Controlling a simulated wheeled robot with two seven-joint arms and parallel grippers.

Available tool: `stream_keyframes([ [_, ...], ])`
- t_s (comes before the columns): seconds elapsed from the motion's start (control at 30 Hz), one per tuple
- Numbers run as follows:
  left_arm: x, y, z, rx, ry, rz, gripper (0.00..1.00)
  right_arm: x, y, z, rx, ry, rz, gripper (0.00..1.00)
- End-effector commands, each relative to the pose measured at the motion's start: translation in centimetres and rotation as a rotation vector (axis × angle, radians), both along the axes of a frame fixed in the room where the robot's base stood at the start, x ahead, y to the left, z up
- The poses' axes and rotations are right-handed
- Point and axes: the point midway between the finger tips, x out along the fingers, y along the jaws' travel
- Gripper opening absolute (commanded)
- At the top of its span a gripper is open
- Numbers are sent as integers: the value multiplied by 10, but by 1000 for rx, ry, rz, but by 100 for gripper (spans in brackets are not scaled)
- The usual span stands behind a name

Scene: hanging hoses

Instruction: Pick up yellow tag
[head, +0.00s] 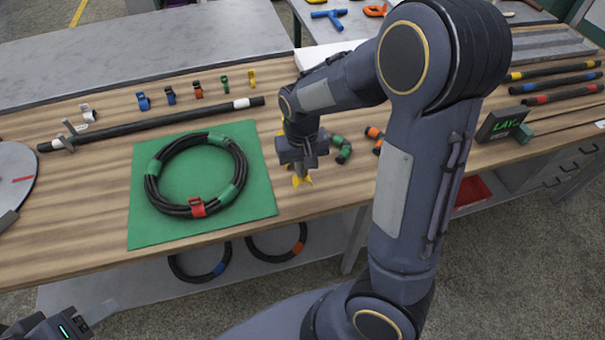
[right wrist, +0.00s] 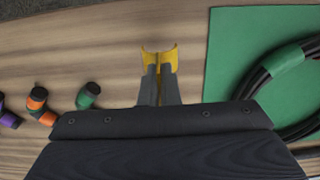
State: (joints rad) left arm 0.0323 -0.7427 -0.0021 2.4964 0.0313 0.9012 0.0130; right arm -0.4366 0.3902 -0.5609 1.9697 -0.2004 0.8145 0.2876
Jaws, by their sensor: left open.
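A yellow tag (head: 302,182) is at the fingertips of my right gripper (head: 299,172), near the table's front edge, just right of the green mat. In the right wrist view the yellow tag (right wrist: 159,58) shows as a curved clip with its open side facing away. The two fingers of the right gripper (right wrist: 159,80) are close together with the tag's middle between their tips. I cannot tell whether the tag still touches the table. My left gripper (head: 78,318) is open, low at the left corner, clear of the table.
A coiled black hose (head: 240,165) lies on the green mat (head: 140,225). Green (head: 343,150) and orange (head: 374,133) pieces lie right of the gripper. Small coloured clips, including a yellow one (head: 251,77), stand behind a long black hose (head: 180,121). More hoses hang below the table.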

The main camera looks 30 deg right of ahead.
Motion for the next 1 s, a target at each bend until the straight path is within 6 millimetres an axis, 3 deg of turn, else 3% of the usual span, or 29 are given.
stream_keyframes([
  [0.23, 0, 0, 6, 0, 0, 0, 51, -23, 47, 61, 4, -7, 9, 0],
  [0.5, 0, 0, 1, 0, 0, 0, 51, -52, 101, 84, 1, -1, 8, 0],
  [0.7, 0, 0, 0, 0, 0, 0, 51, -62, 120, 94, 1, 0, 4, 0],
  [1.0, 0, 0, 0, 0, 0, 0, 51, -64, 124, 96, 0, 1, 2, 0],
])
